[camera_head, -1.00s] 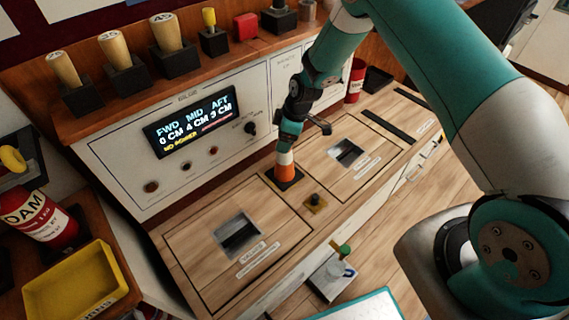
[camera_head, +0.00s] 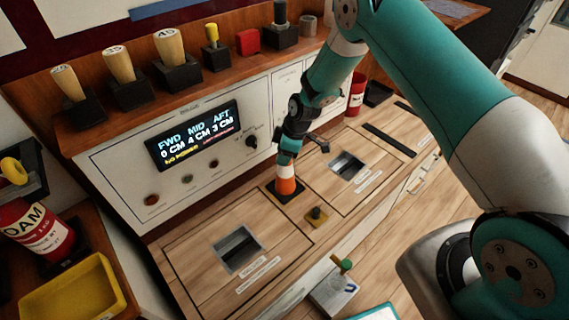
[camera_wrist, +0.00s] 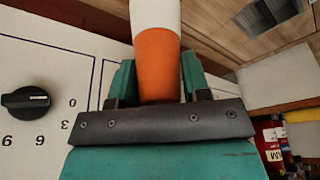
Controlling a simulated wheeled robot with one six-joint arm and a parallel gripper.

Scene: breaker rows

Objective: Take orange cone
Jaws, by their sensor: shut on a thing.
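The orange cone (camera_head: 286,181) has a white band and stands at a dark square base on the wooden counter, between two hatches. It fills the middle of the wrist view (camera_wrist: 157,58), orange near the jaws and white farther out. My gripper (camera_head: 285,158) is above it in the head view and shut on its upper part. In the wrist view, the green fingers (camera_wrist: 157,82) press on both sides of the cone. Whether its base touches the counter is hard to tell.
A display panel (camera_head: 192,138) with knobs stands behind the counter. Several wooden-handled levers (camera_head: 118,64) line the shelf above. A small brass-based knob (camera_head: 317,216) is close to the cone's front. A red can (camera_head: 357,94) stands at the back right.

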